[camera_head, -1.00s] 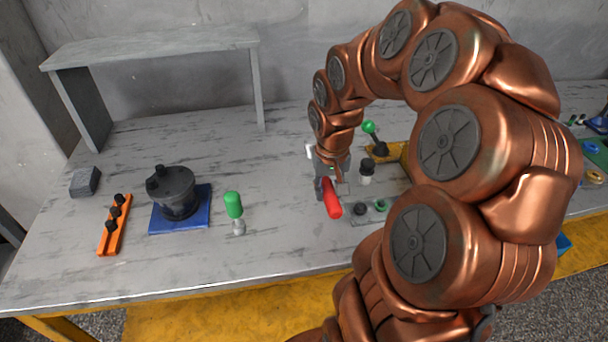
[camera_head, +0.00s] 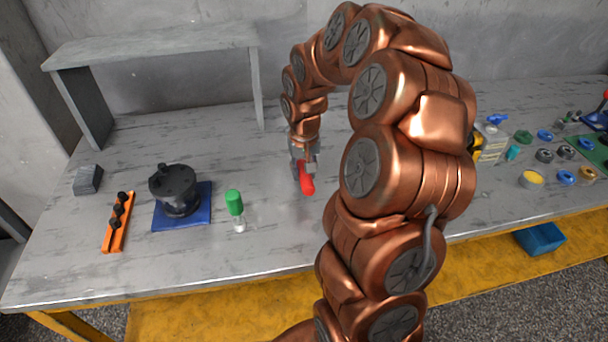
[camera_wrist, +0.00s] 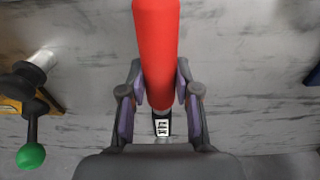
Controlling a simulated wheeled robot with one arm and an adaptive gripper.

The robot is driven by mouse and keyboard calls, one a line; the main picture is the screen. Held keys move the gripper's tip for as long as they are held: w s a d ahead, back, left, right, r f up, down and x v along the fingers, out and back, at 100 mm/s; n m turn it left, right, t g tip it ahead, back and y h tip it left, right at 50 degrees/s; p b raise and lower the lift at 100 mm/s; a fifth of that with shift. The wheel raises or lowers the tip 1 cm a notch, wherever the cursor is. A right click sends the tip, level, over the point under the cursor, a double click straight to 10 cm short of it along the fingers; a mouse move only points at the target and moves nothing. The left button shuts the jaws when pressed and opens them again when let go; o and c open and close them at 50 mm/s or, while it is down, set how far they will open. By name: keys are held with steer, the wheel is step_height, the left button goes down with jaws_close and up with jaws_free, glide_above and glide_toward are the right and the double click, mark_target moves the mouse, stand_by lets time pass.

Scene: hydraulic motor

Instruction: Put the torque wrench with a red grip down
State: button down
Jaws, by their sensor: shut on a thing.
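The torque wrench's red grip (camera_head: 306,184) shows below my gripper (camera_head: 304,162) in the head view, over the middle of the table. In the wrist view the red grip (camera_wrist: 156,50) runs from the top edge down between the fingers. My gripper (camera_wrist: 158,98) is shut on it, one finger pad at each side. A dark part with a small white label (camera_wrist: 162,127) shows under the grip. The rest of the wrench is hidden. I cannot tell whether it touches the table.
A black motor (camera_head: 174,190) sits on a blue mat (camera_head: 204,216). Left of it are an orange rack (camera_head: 115,235) and a grey block (camera_head: 88,179). A green-handled tool (camera_head: 234,203) stands between the motor and my gripper. Several coloured parts (camera_head: 545,155) lie right. Bare table surrounds the grip's left side.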

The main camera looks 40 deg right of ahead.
steer(key=shift+f, duration=1.1)
steer(key=shift+f, duration=0.1)
steer(key=c, duration=0.8)
jaws_free()
steer(key=r, duration=0.4)
steer(key=r+b, duration=0.1)
steer(key=r, duration=0.3)
steer(key=r+b, duration=0.1)
steer(key=r, duration=0.3)
steer(key=shift+s+a, duration=0.3)
steer(key=shift+s, duration=0.05)
